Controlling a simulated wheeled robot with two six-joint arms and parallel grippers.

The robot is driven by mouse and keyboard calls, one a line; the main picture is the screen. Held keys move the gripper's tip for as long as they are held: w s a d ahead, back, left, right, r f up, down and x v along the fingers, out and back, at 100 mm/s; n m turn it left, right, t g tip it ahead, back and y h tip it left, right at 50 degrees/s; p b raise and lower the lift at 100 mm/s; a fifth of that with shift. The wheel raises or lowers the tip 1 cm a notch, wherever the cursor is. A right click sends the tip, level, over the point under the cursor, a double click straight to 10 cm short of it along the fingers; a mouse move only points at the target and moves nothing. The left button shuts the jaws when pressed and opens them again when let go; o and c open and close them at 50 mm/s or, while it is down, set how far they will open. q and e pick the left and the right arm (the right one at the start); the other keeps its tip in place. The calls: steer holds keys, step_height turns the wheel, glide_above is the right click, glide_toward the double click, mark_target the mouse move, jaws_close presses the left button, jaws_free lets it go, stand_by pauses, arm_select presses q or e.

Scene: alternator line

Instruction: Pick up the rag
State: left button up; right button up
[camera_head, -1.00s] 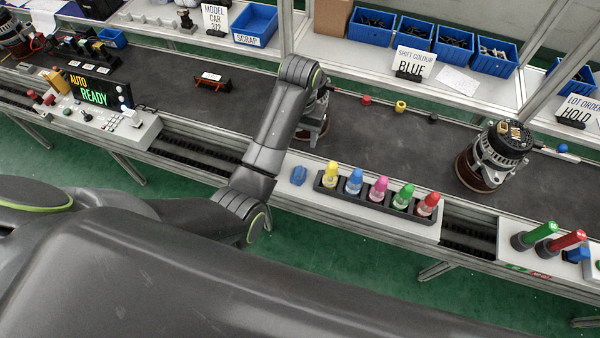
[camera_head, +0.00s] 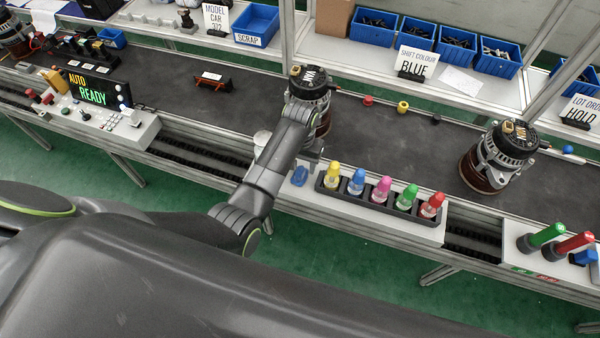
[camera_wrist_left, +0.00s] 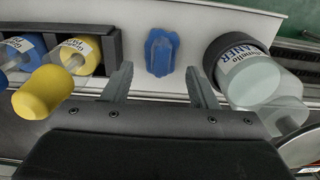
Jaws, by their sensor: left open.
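The rag (camera_head: 300,176) is a small crumpled blue cloth on the pale front ledge, left of the bottle rack. In the left wrist view the rag (camera_wrist_left: 161,52) lies just beyond and between my fingertips, apart from them. My left gripper (camera_head: 312,158) is above the ledge close to the rag, partly hidden by its own arm in the head view. In the left wrist view the left gripper (camera_wrist_left: 159,72) is open, with nothing between its fingers. My right gripper is not in view.
A cleaner bottle (camera_wrist_left: 250,75) in a dark holder stands right of the rag in the wrist view. The black rack (camera_wrist_left: 112,45) with yellow and blue bottles is on the left. Alternators (camera_head: 308,88) (camera_head: 490,165) stand on the dark conveyor (camera_head: 390,150) behind the ledge.

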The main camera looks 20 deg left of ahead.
mark_target(300, 170)
arm_select(q)
steer(key=shift+a+f, duration=0.1)
steer(key=shift+f, duration=2.05)
steer(key=c, duration=0.7)
